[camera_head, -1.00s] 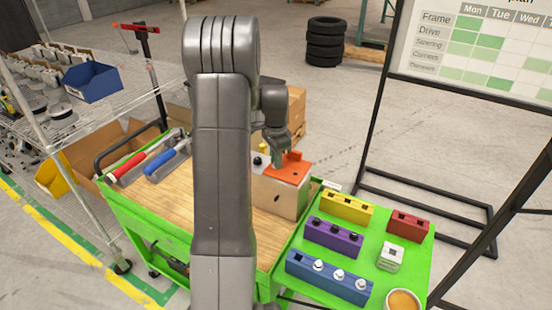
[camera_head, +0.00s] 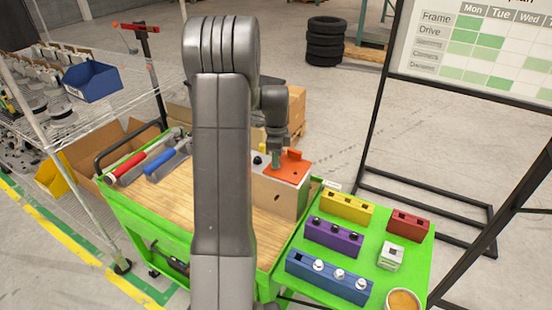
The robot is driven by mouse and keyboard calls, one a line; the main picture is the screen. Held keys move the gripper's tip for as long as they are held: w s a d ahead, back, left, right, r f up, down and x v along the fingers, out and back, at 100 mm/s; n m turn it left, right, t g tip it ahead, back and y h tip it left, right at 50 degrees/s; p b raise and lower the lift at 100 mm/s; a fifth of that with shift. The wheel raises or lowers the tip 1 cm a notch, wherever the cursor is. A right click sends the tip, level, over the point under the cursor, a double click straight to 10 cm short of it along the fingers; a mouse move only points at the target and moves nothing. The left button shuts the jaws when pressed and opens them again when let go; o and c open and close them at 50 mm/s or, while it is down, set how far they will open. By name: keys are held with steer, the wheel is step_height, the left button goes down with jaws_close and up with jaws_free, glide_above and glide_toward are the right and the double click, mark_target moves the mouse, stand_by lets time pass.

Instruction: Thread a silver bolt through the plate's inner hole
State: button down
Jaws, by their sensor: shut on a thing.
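The orange plate (camera_head: 293,170) lies on top of a box-shaped wooden fixture (camera_head: 276,197) at the cart's right end. My gripper (camera_head: 276,163) points down at the plate's left part, close to its top face. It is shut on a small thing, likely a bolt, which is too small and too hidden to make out. A dark hole shows in the plate's right part; the inner hole is hidden at the gripper. Silver bolts (camera_head: 339,275) stand in the blue rack (camera_head: 322,281), whose leftmost hole is empty.
A black knob-like part (camera_head: 258,160) sits left of the plate. Purple (camera_head: 333,237), yellow (camera_head: 346,207) and red (camera_head: 408,224) racks, a white block (camera_head: 391,256) and a round container (camera_head: 403,300) are on the green side tray (camera_head: 376,235). Red- and blue-handled tools lie on the cart's left.

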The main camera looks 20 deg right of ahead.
steer(key=m, duration=0.7)
steer(key=c, duration=1.3)
jaws_free()
steer(key=shift+f, duration=0.1)
step_height(320, 180, up, 8)
steer(key=p, duration=0.5)
steer(key=shift+f, duration=0.25)
steer(key=shift+r, duration=0.75)
